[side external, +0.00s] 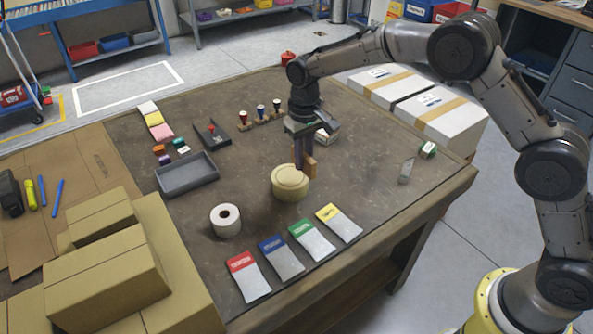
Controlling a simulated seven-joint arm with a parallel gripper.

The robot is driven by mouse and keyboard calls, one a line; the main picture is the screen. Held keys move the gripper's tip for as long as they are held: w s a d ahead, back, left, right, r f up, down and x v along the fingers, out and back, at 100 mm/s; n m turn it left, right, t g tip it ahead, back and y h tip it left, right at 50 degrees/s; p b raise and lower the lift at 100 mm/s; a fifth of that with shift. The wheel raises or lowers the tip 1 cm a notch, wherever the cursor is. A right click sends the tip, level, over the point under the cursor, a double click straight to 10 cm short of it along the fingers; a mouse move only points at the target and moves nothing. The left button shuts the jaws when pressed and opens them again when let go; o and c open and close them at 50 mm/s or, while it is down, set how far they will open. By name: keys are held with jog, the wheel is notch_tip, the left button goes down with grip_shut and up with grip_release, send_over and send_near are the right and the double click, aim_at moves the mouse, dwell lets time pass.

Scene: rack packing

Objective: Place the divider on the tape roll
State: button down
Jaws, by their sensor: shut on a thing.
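My gripper (302,150) points down over the middle of the table, shut on a narrow tan-brown piece that looks like the divider (310,164). The divider is upright and partly hidden by the dark fingers. The tan tape roll (289,186) lies flat just below and left of the divider in the picture. The divider's lower end overlaps the roll's right edge in this view; I cannot tell whether they touch. A white roll (225,230) with a hole in its centre lies to the left.
Several colour-topped cards (283,262) lie along the front edge. A grey tray (187,177) and stamps (261,112) stand at the back left. Cardboard boxes (105,280) fill the left front. A small green-ended item (427,150) is at right; the table right of the gripper is mostly clear.

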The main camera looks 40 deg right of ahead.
aim_at(297, 182)
jog(key=shift+w+a+f, duration=0.25)
jog(key=shift+w+f, duration=0.75)
jog(key=shift+f, duration=0.25)
jog(key=shift+w+f, duration=0.1)
jog(key=shift+f, duration=1.5)
jog(key=c, duration=0.8)
grip_release()
jog(key=shift+f, duration=0.15)
